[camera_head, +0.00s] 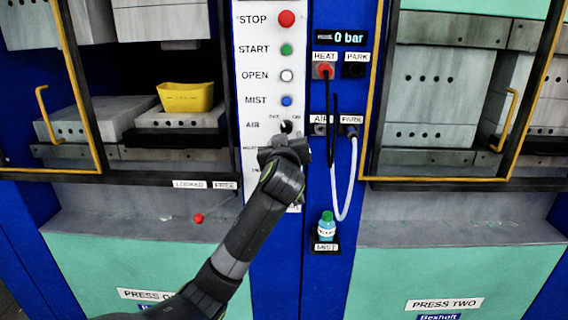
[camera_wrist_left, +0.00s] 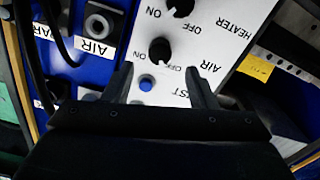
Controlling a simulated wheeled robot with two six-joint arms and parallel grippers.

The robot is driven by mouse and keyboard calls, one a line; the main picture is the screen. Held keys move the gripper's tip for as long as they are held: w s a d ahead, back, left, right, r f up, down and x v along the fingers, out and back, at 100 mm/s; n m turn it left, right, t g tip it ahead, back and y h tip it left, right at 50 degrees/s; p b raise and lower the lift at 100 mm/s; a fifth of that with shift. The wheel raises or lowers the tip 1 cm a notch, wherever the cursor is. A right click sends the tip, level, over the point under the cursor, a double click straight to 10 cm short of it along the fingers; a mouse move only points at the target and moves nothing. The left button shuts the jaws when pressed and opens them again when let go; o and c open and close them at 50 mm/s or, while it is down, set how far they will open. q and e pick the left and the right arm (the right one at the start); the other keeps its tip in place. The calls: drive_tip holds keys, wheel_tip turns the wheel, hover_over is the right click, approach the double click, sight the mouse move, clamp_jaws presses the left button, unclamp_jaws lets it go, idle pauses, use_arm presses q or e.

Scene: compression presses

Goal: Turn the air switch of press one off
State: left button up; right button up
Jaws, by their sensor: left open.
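The air switch of press one is a black round knob (camera_head: 287,127) on the white control panel, beside the label AIR and below MIST. My left gripper (camera_head: 284,142) is just below it in the head view, partly covering the panel. In the left wrist view the air knob (camera_wrist_left: 160,49) lies just beyond the gap between the two fingers of my left gripper (camera_wrist_left: 163,84), apart from them. The fingers are open and empty. OFF and ON marks sit by the knob. I cannot tell which one it points to. My right gripper is not in view.
The blue mist button (camera_wrist_left: 147,83) lies between the fingers in the wrist view. The heater knob (camera_wrist_left: 181,6) is close to the air knob. To the right of the panel hang a black cable and a white hose (camera_head: 345,185). A yellow container (camera_head: 186,97) stands in press one.

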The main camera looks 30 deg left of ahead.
use_arm(q)
drive_tip(key=b+v, duration=0.1)
drive_tip(key=v, duration=0.9)
drive_tip(key=shift+b, duration=0.3)
drive_tip(key=shift+f, duration=0.1)
